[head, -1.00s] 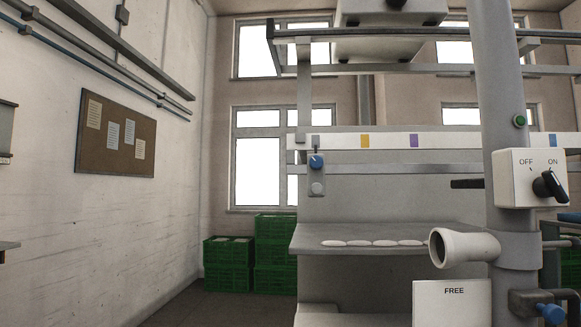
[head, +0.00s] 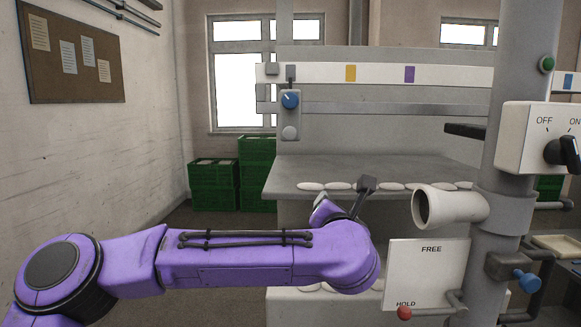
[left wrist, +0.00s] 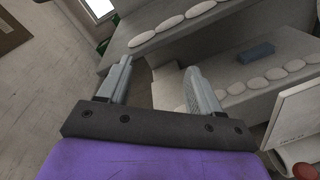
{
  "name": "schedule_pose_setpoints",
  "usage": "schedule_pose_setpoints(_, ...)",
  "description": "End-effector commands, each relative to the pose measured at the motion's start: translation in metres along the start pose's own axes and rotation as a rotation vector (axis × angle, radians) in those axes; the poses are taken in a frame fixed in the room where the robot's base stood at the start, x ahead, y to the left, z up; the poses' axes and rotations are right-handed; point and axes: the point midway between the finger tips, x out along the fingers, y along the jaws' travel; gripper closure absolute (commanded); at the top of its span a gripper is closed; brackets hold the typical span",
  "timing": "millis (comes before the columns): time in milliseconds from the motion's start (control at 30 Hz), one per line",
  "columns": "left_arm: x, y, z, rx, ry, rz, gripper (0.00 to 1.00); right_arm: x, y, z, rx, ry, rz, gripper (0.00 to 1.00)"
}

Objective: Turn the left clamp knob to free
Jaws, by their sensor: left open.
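A white card (head: 428,270) reads FREE at its top and HOLD at its lower left. A red ball knob (head: 404,313) on a grey rod sits at the HOLD corner of the card, low in the head view. The red knob also shows at the lower right corner of the left wrist view (left wrist: 305,171), beside the card (left wrist: 298,118). My left gripper (left wrist: 159,66) is open and empty, with its fingers apart over the stepped machine shelves. It is left of the card and not touching the knob. In the head view my purple arm mostly hides the gripper.
A grey column (head: 515,130) carries an OFF/ON switch box (head: 530,130), a white tube (head: 450,207) and a blue knob (head: 527,280). Another blue knob (head: 290,100) is on the machine panel. Pale discs line the shelf (head: 370,180). Green crates (head: 215,185) stand behind.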

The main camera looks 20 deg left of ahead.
Motion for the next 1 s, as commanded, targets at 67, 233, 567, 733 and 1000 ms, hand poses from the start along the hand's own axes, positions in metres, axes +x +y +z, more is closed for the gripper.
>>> schedule_pose_setpoints(67,-0.014,0.08,0.059,-0.242,-0.018,0.06,0.35,-0.013,0.001,-0.005,0.0,0.0,0.0,0.57)
schedule_pose_setpoints(233,-0.043,0.177,0.111,-0.56,-0.044,0.104,0.35,-0.02,0.002,-0.008,0.0,0.0,0.0,0.57)
schedule_pose_setpoints(567,-0.004,0.203,0.123,-0.623,-0.044,0.107,0.35,-0.047,0.004,-0.019,0.0,0.0,0.0,0.57)
schedule_pose_setpoints(733,0.032,0.206,0.122,-0.62,-0.046,0.107,0.35,-0.064,0.006,-0.027,0.0,0.0,0.0,0.57)
schedule_pose_setpoints(1000,0.055,0.206,0.119,-0.62,-0.05,0.108,0.35,-0.072,0.006,-0.03,0.0,0.0,0.0,0.57)
